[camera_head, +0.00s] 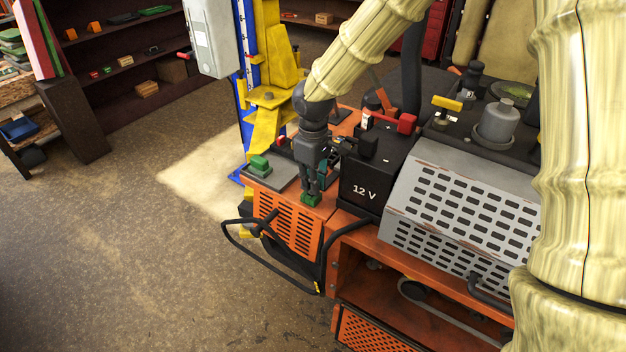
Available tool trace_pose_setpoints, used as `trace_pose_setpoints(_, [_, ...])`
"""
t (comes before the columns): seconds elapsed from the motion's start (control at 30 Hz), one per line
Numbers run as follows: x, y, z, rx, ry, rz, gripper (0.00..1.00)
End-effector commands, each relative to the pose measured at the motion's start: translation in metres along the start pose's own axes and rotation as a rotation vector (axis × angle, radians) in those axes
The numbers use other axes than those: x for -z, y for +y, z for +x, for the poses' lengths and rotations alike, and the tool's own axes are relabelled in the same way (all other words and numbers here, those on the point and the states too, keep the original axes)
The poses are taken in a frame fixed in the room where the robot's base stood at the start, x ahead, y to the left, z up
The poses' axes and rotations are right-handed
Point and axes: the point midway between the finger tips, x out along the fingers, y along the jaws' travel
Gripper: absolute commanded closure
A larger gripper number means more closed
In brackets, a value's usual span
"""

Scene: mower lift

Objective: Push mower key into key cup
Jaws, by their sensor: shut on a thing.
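My gripper (310,188) points straight down over the orange deck of the mower (325,208), just left of the black battery. Its fingers are shut on a small green piece that looks like the mower key (310,200). The green piece is at or very near the deck surface; I cannot tell whether it touches. I cannot clearly make out the key cup; it may be hidden under the green piece and the fingers. Another green block (260,164) sits on a grey plate (278,177) left of my gripper.
The black 12 V battery (366,184) with a red terminal cover (407,123) stands close right of my gripper. A perforated grey cover (450,210) lies further right. A yellow lift post (272,100) rises behind. A black bar (262,258) juts out in front. The floor at left is clear.

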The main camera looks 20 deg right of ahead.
Motion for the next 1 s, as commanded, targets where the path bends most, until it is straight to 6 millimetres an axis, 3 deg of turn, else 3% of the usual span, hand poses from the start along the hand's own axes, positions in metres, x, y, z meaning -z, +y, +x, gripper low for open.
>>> trace_pose_setpoints(0.03, [0.0, 0.0, 0.001, 0.0, 0.0, 0.0, 1.0])
trace_pose_setpoints(0.07, [0.0, 0.0, 0.001, 0.0, 0.0, 0.0, 0.81])
trace_pose_setpoints(0.1, [0.0, 0.0, 0.001, 0.0, 0.0, 0.0, 0.74])
trace_pose_setpoints(0.2, [0.0, 0.0, 0.001, 0.0, 0.0, 0.0, 0.61])
trace_pose_setpoints(0.57, [0.0, 0.0, -0.003, -0.001, 0.001, 0.0, 0.61])
trace_pose_setpoints(0.77, [0.001, 0.001, -0.028, -0.001, 0.003, 0.002, 0.61])
trace_pose_setpoints(1.0, [0.001, 0.001, -0.072, -0.002, 0.004, 0.0, 0.61])
